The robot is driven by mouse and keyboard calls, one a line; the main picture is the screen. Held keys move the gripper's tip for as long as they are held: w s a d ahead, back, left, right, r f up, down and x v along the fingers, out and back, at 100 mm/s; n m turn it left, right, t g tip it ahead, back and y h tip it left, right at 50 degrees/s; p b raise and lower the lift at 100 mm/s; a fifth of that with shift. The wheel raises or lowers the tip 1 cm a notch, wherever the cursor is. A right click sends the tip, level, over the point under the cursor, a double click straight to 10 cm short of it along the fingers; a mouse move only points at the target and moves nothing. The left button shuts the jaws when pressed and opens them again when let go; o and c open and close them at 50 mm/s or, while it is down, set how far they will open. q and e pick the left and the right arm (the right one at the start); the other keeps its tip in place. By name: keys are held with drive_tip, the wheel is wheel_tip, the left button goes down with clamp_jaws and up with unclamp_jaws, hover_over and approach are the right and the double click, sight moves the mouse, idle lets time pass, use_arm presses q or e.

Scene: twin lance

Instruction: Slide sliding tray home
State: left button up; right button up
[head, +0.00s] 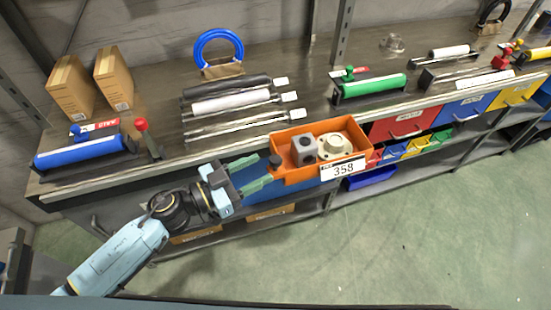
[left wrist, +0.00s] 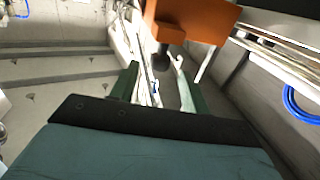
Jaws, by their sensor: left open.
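The orange sliding tray (head: 295,175) juts out from the front of the bench, with a white label 358 on its front. A grey block (head: 303,150) and a pale round flanged part (head: 335,146) sit in it. A dark knob (head: 275,161) stands at the tray's left end. My left gripper (head: 257,172) is open just left of the knob, its green fingers pointing at it. In the left wrist view, the knob (left wrist: 161,60) hangs from the orange tray (left wrist: 195,22), just beyond the gap between the open fingers (left wrist: 160,80). Contact cannot be told. My right gripper is not in view.
The bench top (head: 160,165) holds rollers, rods, two cardboard boxes (head: 71,88) and a blue ring (head: 219,48). Red (head: 404,125), blue and yellow drawers line the front at right. A lower shelf with bins runs beneath. The green floor in front is clear.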

sight(270, 164)
use_arm(q)
drive_tip(key=x, duration=0.5)
drive_tip(key=shift+w+d, duration=0.2)
drive_tip(key=shift+d, duration=0.1)
clamp_jaws()
